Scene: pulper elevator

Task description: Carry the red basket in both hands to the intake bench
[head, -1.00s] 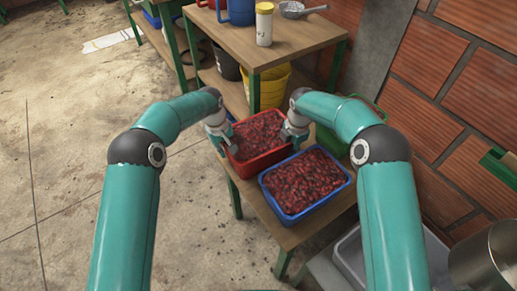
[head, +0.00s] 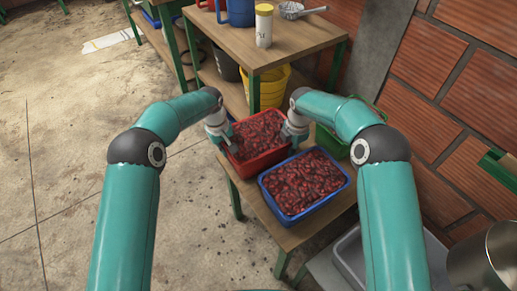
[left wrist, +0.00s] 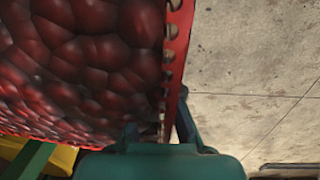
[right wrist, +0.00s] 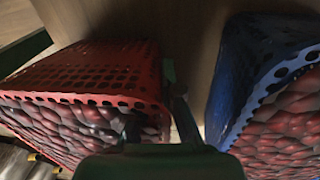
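The red basket (head: 262,165), full of dark red cherries, is at the back end of a low wooden table. My left gripper (head: 226,142) is at its left wall and my right gripper (head: 290,138) at its right wall. In the left wrist view, the left fingers (left wrist: 160,132) straddle the perforated red wall (left wrist: 176,60) and look shut on it. In the right wrist view, the right fingers (right wrist: 158,120) pinch the opposite wall of the basket (right wrist: 100,68), one finger inside and one outside. I cannot tell whether the basket is lifted. The intake bench cannot be identified with certainty.
A blue basket (head: 318,209) of cherries stands close on the red one's right. A taller wooden table (head: 285,45) with a jug and white jar is behind, a yellow bucket (head: 271,86) under it. A brick wall (head: 470,100) bounds the right. Open floor (head: 70,130) lies left.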

